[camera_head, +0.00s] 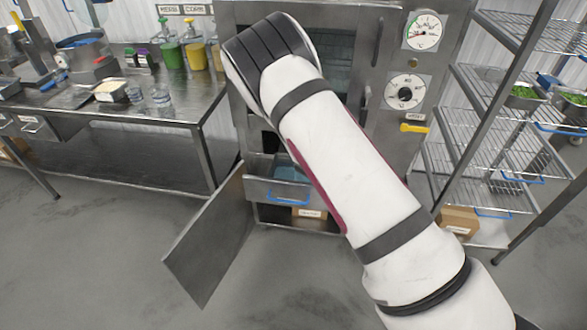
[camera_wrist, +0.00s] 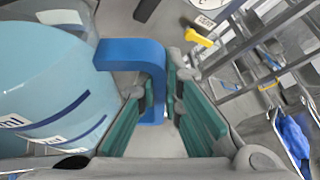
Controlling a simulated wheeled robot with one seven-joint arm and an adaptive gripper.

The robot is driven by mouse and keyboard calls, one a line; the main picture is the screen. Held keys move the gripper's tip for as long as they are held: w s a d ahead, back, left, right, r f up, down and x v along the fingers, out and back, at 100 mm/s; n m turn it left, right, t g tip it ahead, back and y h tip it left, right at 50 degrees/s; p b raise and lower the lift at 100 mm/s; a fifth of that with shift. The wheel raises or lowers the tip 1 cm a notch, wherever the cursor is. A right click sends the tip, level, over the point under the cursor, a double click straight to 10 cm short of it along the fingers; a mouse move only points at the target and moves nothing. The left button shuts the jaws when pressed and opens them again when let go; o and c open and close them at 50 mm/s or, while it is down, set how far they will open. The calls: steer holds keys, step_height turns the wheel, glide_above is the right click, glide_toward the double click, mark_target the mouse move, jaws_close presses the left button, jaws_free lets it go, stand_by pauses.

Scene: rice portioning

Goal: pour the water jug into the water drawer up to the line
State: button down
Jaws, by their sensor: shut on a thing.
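The water jug (camera_wrist: 45,85) is pale blue with dark blue marks and fills the left of the wrist view. Its blue handle (camera_wrist: 130,52) runs between the green pads of my gripper (camera_wrist: 160,105), which is shut on it. In the head view my arm hides the gripper and most or all of the jug. The water drawer (camera_head: 262,190), with a blue pull, stands open low in the steel cabinet (camera_head: 290,15). Something pale blue shows in or above the drawer; I cannot tell whether it is water or the jug. The line is not visible.
A steel door panel (camera_head: 205,235) hangs open left of the drawer. A wire rack (camera_head: 490,110) with trays stands on the right, a steel table (camera_head: 160,110) with containers on the left. A yellow handle (camera_head: 413,128) sticks out from the cabinet. The floor in front is clear.

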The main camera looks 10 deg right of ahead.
steer(key=shift+w+a+r+b, duration=0.25)
steer(key=shift+w+b, duration=0.05)
steer(key=shift+w+a+r+n+h+b, duration=0.3)
steer(key=shift+a+n+h+b, duration=0.25)
steer(key=shift+b, duration=0.25)
steer(key=shift+a+n, duration=0.1)
steer(key=shift+n, duration=0.15)
steer(key=shift+r+b, duration=0.1)
steer(key=shift+b, duration=0.2)
steer(key=shift+w+a+r+n+h+b, duration=0.25)
steer(key=shift+w+a+n+h+b, duration=0.3)
steer(key=shift+b, duration=0.4)
stand_by(1.5)
steer(key=shift+s, duration=0.2)
